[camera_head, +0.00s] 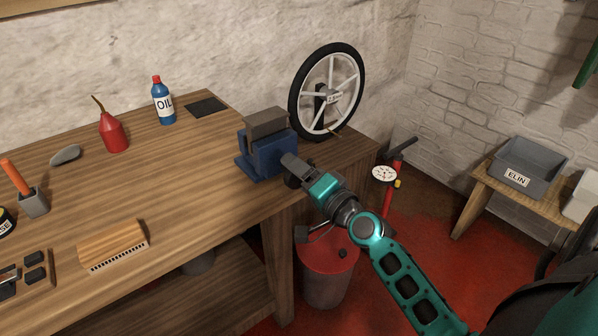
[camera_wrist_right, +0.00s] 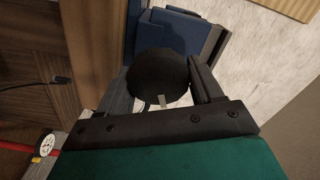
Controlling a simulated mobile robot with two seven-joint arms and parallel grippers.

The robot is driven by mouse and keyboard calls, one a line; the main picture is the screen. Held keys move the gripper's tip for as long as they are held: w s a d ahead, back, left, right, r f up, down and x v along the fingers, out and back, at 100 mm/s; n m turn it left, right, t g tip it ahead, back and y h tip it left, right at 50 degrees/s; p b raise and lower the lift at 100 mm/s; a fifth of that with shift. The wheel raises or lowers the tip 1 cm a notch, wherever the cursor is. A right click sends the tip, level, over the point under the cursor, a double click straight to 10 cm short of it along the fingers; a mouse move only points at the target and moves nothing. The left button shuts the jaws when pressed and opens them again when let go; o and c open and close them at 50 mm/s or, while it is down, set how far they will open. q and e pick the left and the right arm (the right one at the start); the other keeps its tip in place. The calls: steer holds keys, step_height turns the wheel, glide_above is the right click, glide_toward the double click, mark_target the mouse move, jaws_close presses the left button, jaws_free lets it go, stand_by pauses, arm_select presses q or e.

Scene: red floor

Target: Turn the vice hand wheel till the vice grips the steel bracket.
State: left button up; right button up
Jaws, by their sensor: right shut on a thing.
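The blue vice (camera_head: 262,162) stands near the front right corner of the workbench and also shows in the right wrist view (camera_wrist_right: 175,32). A grey-brown block (camera_head: 266,123) sits at its top; I cannot tell whether this is the steel bracket or part of the jaws. The dark round hand wheel (camera_wrist_right: 158,78) is on the vice's near side, mostly hidden by my gripper in the head view. My right gripper (camera_head: 293,170) is shut on the hand wheel, one finger on each side of it. My left gripper is not in view.
A spoked bicycle wheel (camera_head: 328,92) stands behind the vice. An oil bottle (camera_head: 163,101), red oil can (camera_head: 113,132) and brush (camera_head: 112,246) are on the bench (camera_head: 190,180).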

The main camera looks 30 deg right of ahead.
steer(key=shift+r, duration=0.1)
stand_by(0.3)
steer(key=o, duration=0.9)
steer(key=shift+o, duration=0.2)
steer(key=s+d+b, duration=0.1)
steer(key=s+b, duration=0.2)
steer(key=s, duration=1)
steer(key=shift+w, duration=0.1)
